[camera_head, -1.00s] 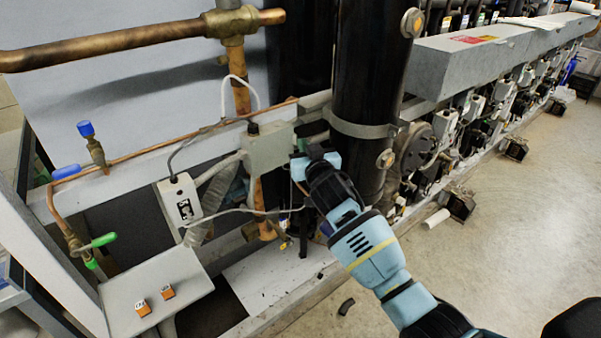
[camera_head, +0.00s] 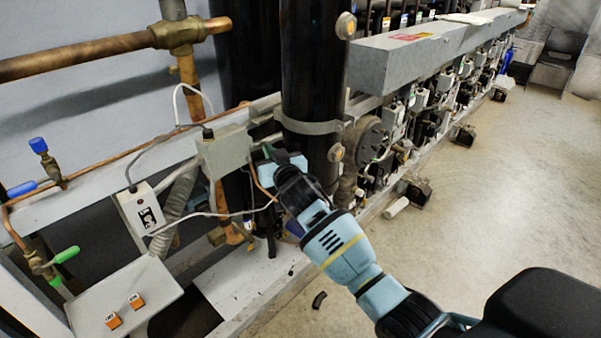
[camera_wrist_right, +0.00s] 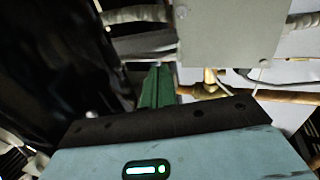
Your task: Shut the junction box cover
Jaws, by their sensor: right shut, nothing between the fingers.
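A grey junction box (camera_head: 224,152) is mounted on the pale rail left of the big black cylinder. Its flat grey face fills the upper right of the right wrist view (camera_wrist_right: 235,35). I cannot make out a gap or lid edge, so I cannot tell whether its cover is fully shut. My right gripper (camera_head: 262,160) is just right of the box, its tips partly hidden by my wrist in the head view. In the right wrist view the green fingers (camera_wrist_right: 157,88) are together and empty, below and left of the box face. I cannot tell whether they touch it. My left gripper is not in view.
The black cylinder (camera_head: 310,85) stands close to the right of my gripper. A white switch box (camera_head: 142,208) and cables hang left of the junction box. A grey panel with orange switches (camera_head: 113,320) is lower left. Open floor (camera_head: 480,200) lies right.

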